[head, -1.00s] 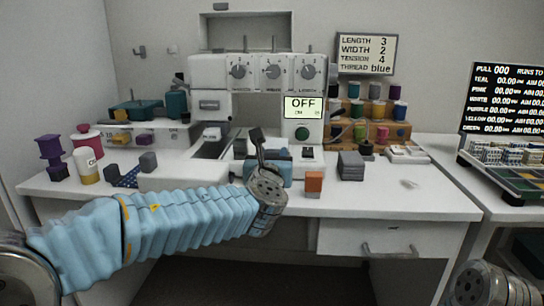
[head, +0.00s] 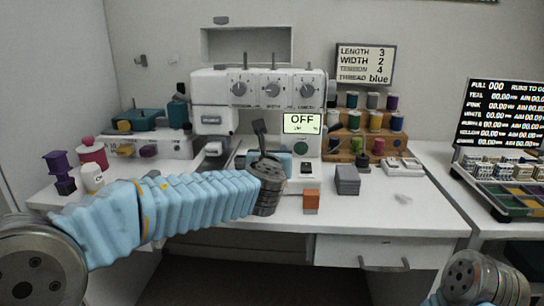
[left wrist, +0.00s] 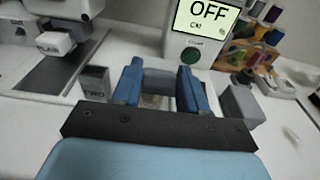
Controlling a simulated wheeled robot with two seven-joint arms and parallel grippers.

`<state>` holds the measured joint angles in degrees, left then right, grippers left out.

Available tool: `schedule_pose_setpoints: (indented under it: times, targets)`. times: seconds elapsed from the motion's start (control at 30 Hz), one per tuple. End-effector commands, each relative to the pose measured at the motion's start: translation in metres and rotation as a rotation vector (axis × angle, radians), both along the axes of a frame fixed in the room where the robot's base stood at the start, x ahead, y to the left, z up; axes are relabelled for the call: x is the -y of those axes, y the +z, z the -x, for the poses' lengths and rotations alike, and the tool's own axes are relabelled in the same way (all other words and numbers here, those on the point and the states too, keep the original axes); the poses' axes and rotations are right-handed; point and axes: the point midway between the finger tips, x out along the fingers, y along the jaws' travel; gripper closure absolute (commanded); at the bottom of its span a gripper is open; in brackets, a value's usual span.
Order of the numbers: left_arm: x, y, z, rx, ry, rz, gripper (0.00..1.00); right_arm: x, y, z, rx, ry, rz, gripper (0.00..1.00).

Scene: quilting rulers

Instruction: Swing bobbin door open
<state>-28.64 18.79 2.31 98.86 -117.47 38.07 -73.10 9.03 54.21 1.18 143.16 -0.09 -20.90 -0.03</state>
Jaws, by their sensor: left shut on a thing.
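The white sewing machine (head: 214,117) stands at the back of the white table. Its screen reads OFF above a green button. My left gripper (head: 287,160) is at the front of the machine's base, mostly behind my own wrist in the head view. In the left wrist view its two blue fingers (left wrist: 161,84) are shut on a grey piece low at the machine's front, apparently the bobbin door (left wrist: 160,79). Most of that piece is hidden by the fingers, so I cannot tell how far it is swung.
An orange block (head: 311,199) and a grey block (head: 347,181) stand right of my left wrist. A spool rack (head: 372,135) stands right of the machine. Purple and pink spools (head: 92,152) are at the left.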

Motion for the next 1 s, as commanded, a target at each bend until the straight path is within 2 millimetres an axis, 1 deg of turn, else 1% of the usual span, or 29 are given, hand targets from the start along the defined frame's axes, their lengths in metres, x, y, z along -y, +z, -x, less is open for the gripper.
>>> schedule_pose_setpoints:
  times: [0.03, 0.3, 0.53, 0.9, 0.93, 1.0]
  targets:
    - [-0.001, 0.01, -0.003, 0.009, 0.001, 0.001, 1.0, -0.001, 0.005, 0.0, 0.0, 0.001, -0.001, 0.57]
    - [-0.001, 0.022, -0.014, 0.011, 0.002, 0.001, 1.0, -0.003, 0.011, 0.001, -0.002, 0.006, -0.005, 0.57]
    - [-0.001, 0.025, -0.018, 0.012, 0.001, 0.001, 1.0, -0.004, 0.013, 0.002, -0.003, 0.008, -0.006, 0.57]
    - [-0.001, 0.026, -0.018, 0.014, 0.001, 0.001, 1.0, -0.004, 0.013, 0.002, -0.003, 0.008, -0.006, 0.57]
    - [-0.001, 0.026, -0.018, 0.014, 0.001, 0.001, 0.55, -0.004, 0.013, 0.002, -0.003, 0.007, -0.006, 0.57]
    - [-0.001, 0.025, -0.018, 0.013, 0.001, 0.001, 0.44, -0.004, 0.013, 0.002, -0.003, 0.007, -0.006, 0.57]
